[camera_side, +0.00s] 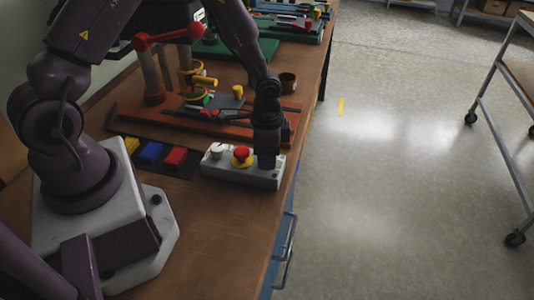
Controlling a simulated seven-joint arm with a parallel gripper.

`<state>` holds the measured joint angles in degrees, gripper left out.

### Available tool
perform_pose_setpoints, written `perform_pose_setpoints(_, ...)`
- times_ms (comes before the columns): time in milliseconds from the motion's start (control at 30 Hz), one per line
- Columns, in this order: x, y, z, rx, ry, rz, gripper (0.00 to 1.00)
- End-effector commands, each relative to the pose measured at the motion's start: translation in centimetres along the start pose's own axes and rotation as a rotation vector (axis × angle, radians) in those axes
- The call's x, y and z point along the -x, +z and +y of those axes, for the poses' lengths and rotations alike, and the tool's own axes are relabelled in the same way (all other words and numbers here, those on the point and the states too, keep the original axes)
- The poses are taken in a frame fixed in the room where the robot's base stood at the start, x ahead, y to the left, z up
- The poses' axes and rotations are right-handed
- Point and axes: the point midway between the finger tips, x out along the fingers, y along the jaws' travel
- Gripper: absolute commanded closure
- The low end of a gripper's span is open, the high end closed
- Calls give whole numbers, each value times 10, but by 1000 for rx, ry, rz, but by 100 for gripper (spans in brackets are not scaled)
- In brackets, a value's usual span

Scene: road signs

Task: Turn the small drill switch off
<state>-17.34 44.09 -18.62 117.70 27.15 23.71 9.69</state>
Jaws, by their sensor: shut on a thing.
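A grey switch box (230,175) lies on the wooden bench near its right edge. On its top are a pale round knob (217,152) at the left and a red button (241,152) on a yellow base in the middle. My gripper (267,164) points straight down onto the right end of the box, right of the red button. It is shut on a switch there, which the gripper hides. I cannot tell the switch's position.
A brown-red board (285,130) with a red-handled, post-mounted device (165,65) stands behind the box. Left of it, a dark mat (180,170) holds yellow, blue and red blocks. Bench (215,220) in front is clear. A cart stands far right.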

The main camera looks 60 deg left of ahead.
Motion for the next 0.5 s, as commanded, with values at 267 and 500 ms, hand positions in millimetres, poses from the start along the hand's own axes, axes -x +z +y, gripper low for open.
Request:
perform_pose_setpoints(267,1,0,0,-82,0,-5,88)
perform_pose_setpoints(500,1,-1,1,-98,0,-5,88)
